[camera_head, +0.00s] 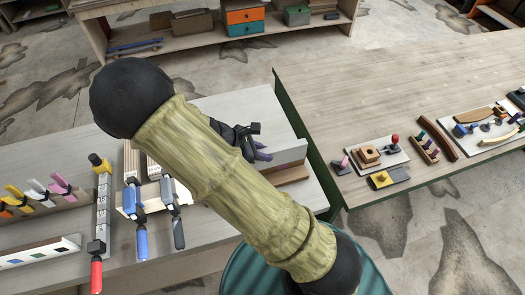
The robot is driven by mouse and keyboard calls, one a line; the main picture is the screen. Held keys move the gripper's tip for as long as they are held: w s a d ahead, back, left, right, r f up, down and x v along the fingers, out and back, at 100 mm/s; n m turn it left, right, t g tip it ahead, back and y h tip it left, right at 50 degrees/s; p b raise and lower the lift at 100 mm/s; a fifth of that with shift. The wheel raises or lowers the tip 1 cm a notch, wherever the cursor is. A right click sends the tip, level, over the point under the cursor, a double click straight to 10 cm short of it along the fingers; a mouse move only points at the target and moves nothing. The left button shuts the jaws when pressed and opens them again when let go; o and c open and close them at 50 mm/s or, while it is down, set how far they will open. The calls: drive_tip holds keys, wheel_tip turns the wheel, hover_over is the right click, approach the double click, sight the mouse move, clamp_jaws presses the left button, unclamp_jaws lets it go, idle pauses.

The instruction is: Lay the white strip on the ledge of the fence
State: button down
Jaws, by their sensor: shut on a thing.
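My gripper (263,155) is dark and partly hidden behind my arm, right of the middle of the near-left table. Its fingertips are close to a pale grey long piece (288,155) with a brown wooden ledge (293,175) along its lower side. This looks like the fence, at the table's right end. My arm covers its left part. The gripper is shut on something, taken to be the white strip. The strip's outline cannot be told apart from the pale piece, and whether it touches the ledge cannot be seen.
On the left part of the table are a white board with coloured squares (40,252), a rack with coloured clips (50,203) and several clamps, one with a red handle (96,276). A second table (400,85) holds small parts at the right. A shelf (215,50) stands behind.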

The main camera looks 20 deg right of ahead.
drive_tip(key=shift+f, duration=0.25)
drive_tip(key=shift+d+f, duration=0.1)
drive_tip(key=shift+f, duration=0.2)
drive_tip(key=c, duration=1.2)
unclamp_jaws()
drive_tip(key=shift+c, duration=0.2)
drive_tip(key=shift+w, duration=0.1)
drive_tip(key=shift+r, duration=0.5)
drive_tip(key=shift+a+r, duration=0.2)
drive_tip(key=shift+r, duration=0.05)
drive_tip(key=b+v, duration=0.2)
drive_tip(key=v, duration=0.9)
drive_tip(key=shift+a+r+b, duration=0.2)
drive_tip(key=shift+b, duration=0.2)
